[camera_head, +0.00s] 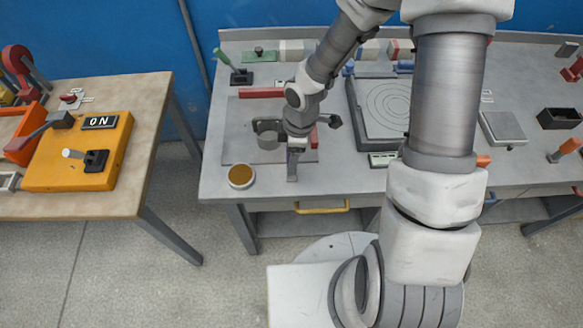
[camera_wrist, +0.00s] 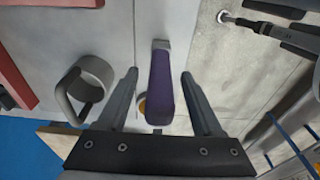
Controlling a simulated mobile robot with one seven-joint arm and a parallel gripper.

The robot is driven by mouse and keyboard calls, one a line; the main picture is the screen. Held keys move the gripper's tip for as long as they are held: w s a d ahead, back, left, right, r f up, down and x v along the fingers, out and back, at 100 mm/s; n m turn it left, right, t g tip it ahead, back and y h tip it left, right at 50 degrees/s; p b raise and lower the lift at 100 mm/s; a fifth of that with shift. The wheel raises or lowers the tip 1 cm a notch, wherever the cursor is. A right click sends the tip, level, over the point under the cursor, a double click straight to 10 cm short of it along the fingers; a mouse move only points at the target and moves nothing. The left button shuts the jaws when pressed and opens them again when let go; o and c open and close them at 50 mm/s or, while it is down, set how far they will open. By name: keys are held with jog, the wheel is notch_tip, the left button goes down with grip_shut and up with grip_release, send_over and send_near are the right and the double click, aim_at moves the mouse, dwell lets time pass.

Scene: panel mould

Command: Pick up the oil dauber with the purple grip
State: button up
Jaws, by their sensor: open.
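The oil dauber's purple grip (camera_wrist: 161,90) shows in the middle of the wrist view, with a grey end at the top. My gripper (camera_wrist: 159,75) is open, with one finger on each side of the purple grip and gaps between. I cannot tell how deep the grip sits between the fingers. In the head view my gripper (camera_head: 292,172) points down over the front edge area of the grey bench. I cannot make out the dauber there; my gripper and wrist are in the way.
A round dish of amber oil (camera_head: 241,176) stands left of my gripper. A grey cup-like ring (camera_wrist: 92,84) is left of my fingers. A plate with concentric rings (camera_head: 388,106) lies to the right on the grey bench (camera_head: 222,160). A wooden table (camera_head: 92,203) stands left.

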notch_tip(320, 180, down, 2)
jog(key=shift+a+f, duration=0.1)
jog(key=shift+a, duration=0.05)
grip_shut()
dwell(0.3)
